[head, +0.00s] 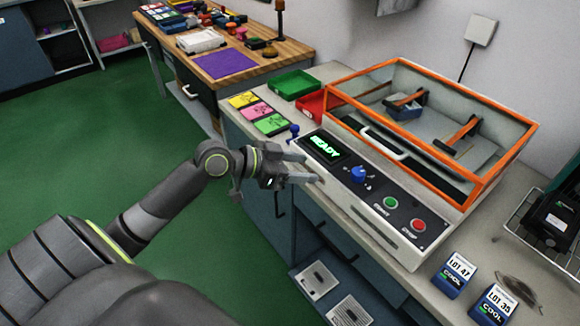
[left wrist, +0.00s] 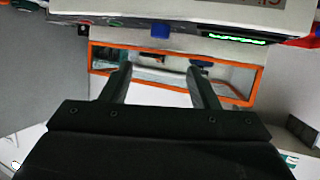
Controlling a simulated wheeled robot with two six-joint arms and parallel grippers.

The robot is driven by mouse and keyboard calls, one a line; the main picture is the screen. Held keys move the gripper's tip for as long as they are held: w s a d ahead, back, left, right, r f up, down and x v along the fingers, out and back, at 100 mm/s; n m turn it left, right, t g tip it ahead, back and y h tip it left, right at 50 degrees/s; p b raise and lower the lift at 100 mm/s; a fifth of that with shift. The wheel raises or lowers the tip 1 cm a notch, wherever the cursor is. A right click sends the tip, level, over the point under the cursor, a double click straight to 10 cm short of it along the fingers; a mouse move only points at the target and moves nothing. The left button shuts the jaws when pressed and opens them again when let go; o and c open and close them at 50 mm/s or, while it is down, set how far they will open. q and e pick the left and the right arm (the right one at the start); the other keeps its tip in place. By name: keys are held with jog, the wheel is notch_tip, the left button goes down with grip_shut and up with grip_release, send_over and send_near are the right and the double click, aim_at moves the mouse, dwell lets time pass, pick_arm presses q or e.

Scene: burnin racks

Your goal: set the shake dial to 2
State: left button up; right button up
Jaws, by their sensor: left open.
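The blue shake dial (head: 358,174) is on the dark control panel of the orange-framed machine (head: 345,95), between the lit READY display (head: 325,147) and the green button (head: 390,203). Small marks sit around the dial, but its setting is too small to read. My left gripper (head: 308,168) is open and empty, in front of the panel and left of the dial, apart from it. In the left wrist view the gripper fingers (left wrist: 160,82) are spread. The blue dial (left wrist: 160,32) shows beyond them, near the top centre. My right gripper is not in view.
A red button (head: 419,225) is right of the green one. A small blue knob (head: 294,130) stands at the panel's left end. Coloured cards (head: 257,110) and green and red trays (head: 292,84) lie to the left. Two blue LOT boxes (head: 455,275) stand at the right.

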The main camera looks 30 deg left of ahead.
pick_arm(q)
jog(key=shift+v, duration=1.25)
jog(key=w+a+f+n+y, duration=0.1)
jog(key=a+f+n+y, duration=0.2)
jog(key=a+f, duration=0.35)
jog(key=w+a+f+n+y, duration=0.2)
jog(key=a+f, duration=0.2)
jog(key=f, duration=0.5)
jog(key=s+a+f+n+g+y, duration=0.15)
jog(key=s+f, duration=0.25)
jog(key=f, duration=0.5)
jog(key=s+a+f+n+y, duration=0.2)
jog(key=s+a+f, duration=0.1)
jog(key=f, duration=0.5)
jog(key=s+d+f+g+y, duration=0.1)
jog(key=s+f+g, duration=0.1)
jog(key=s+f, duration=0.7)
jog(key=s+d+f+g+y, duration=0.1)
jog(key=s+d+f+g, duration=0.1)
jog(key=s+f, duration=0.7)
jog(key=s+d+f+g, duration=0.2)
jog(key=s+d+f, duration=0.2)
jog(key=s, duration=0.5)
jog(key=s+d+f+g, duration=0.1)
jog(key=s+d+f, duration=0.2)
jog(key=s, duration=0.6)
jog(key=d, duration=0.2)
jog(key=shift+d+f+m+g+h, duration=0.35)
jog(key=shift+d+f, duration=0.05)
